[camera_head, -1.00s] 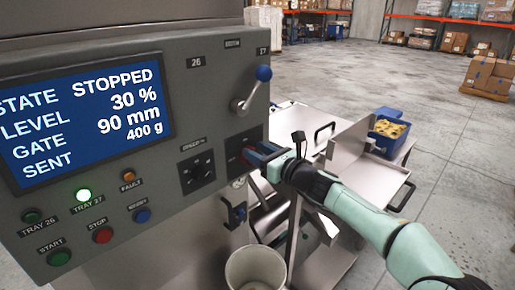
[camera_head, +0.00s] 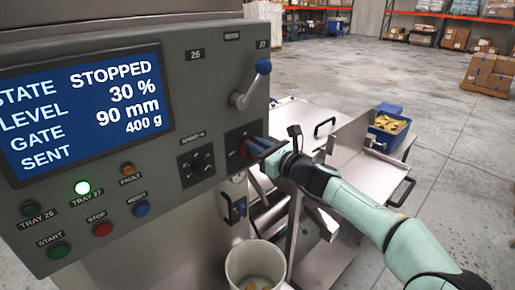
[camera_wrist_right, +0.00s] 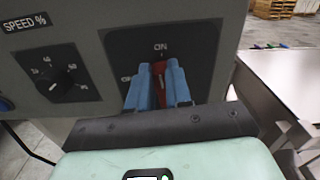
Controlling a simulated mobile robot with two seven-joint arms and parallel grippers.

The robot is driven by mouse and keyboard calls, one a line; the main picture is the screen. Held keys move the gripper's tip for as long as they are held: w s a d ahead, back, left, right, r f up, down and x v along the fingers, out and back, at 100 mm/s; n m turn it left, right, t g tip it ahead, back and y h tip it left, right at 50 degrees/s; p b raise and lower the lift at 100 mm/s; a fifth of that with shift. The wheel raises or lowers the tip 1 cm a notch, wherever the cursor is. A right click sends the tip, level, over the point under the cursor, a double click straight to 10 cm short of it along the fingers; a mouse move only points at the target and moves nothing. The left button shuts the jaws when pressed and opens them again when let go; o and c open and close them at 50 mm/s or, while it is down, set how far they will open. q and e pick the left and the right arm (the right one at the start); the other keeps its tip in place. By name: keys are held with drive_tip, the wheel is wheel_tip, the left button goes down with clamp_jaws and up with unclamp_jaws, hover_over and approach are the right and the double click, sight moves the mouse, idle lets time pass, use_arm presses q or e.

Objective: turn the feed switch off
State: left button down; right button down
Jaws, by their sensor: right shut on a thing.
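The feed switch is a red handle (camera_wrist_right: 160,84) on a dark plate at the right end of the grey control panel (camera_head: 190,85). In the right wrist view the handle stands upright between my two blue fingertips, under the ON mark, with another label partly hidden at its left. My right gripper (camera_wrist_right: 158,88) is shut on this red handle. In the head view my right gripper (camera_head: 258,148) reaches the panel from the right and covers most of the switch. My left gripper does not show.
The screen (camera_head: 85,110) reads STOPPED, 30 %, 90 mm, 400 g. A blue-knobbed lever (camera_head: 252,85) sits above the switch, and a speed dial (camera_head: 196,165) is to its left. A bucket (camera_head: 255,266) stands below. Metal trays and a blue crate (camera_head: 389,130) lie to the right.

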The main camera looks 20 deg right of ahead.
drive_tip(key=n+b, duration=0.2)
drive_tip(key=n, duration=0.1)
drive_tip(key=a+n+b, duration=0.1)
drive_tip(key=n+b, duration=0.1)
drive_tip(key=n, duration=0.1)
drive_tip(key=f+n+b, duration=0.1)
drive_tip(key=n+b, duration=0.1)
drive_tip(key=n, duration=0.1)
drive_tip(key=shift+s+a+f+n+b, duration=0.1)
drive_tip(key=shift+s+a+n+b, duration=0.2)
drive_tip(key=shift+s+a+b, duration=0.1)
drive_tip(key=n+b, duration=0.1)
drive_tip(key=n, duration=0.1)
drive_tip(key=n+b, duration=0.2)
drive_tip(key=shift+a+f, duration=0.15)
drive_tip(key=shift+f, duration=0.25)
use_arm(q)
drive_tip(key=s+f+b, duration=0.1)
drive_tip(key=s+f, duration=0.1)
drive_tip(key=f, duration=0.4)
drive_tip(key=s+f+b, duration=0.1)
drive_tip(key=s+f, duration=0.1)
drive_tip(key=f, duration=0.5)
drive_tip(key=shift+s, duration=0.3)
use_arm(e)
drive_tip(key=shift+f+n, duration=0.2)
drive_tip(key=shift+n, duration=1.4)
drive_tip(key=c, duration=1)
unclamp_jaws()
drive_tip(key=shift+c, duration=0.2)
